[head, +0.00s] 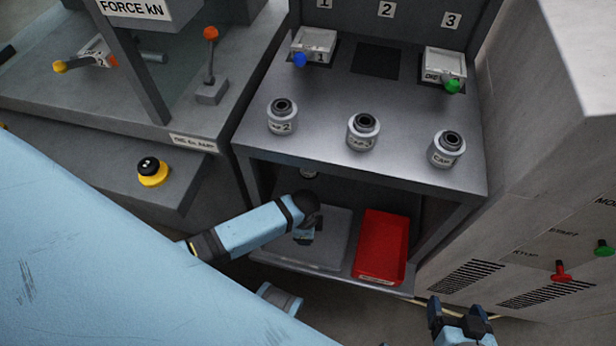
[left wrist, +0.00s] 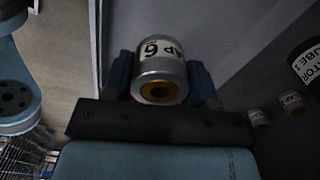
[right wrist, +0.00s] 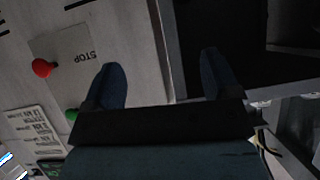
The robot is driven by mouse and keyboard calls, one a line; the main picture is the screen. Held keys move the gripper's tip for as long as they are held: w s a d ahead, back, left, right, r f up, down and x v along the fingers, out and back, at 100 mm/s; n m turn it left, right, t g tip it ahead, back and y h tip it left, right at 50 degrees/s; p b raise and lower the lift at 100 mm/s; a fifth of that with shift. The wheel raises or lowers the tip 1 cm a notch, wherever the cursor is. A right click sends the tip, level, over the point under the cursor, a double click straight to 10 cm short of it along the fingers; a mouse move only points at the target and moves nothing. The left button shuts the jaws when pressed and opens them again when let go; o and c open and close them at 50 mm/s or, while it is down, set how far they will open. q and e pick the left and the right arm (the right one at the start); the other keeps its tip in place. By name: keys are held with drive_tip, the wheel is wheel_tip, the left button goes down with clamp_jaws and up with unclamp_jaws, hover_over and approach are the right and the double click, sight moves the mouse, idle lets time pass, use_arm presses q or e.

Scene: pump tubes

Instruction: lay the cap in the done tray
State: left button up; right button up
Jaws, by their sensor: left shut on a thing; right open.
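My left gripper (left wrist: 160,88) is shut on a silver cap with a white label reading CAP 6 (left wrist: 158,68). In the head view, my left gripper (head: 304,236) is over a grey tray or plate (head: 330,240) on the lower shelf, and the cap in it is hidden. A red tray (head: 382,246) lies to the right on the same shelf. Its small front label is unreadable, so I cannot tell which is the done tray. My right gripper (head: 459,312) is open and empty, in front of the grey cabinet; its fingers also show in the right wrist view (right wrist: 162,85).
Three labelled caps (head: 282,117) (head: 363,131) (head: 447,149) stand on the bench top. The bench top edge overhangs the shelf. A grey cabinet (head: 545,200) with red and green buttons stands right.

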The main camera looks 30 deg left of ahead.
use_arm(q)
drive_tip(key=shift+f, duration=1)
wheel_tip(320, 180, down, 3)
drive_tip(key=shift+f+b, duration=0.1)
drive_tip(key=shift+b, duration=0.65)
drive_tip(key=shift+f, duration=0.3)
use_arm(e)
drive_tip(key=shift+w+a+r+t, duration=0.25)
drive_tip(key=shift+w+r+t, duration=0.1)
drive_tip(key=shift+r, duration=0.15)
use_arm(q)
drive_tip(key=shift+f, duration=0.1)
drive_tip(key=o, duration=1.1)
drive_tip(key=shift+c, duration=0.2)
use_arm(e)
drive_tip(key=shift+f, duration=0.15)
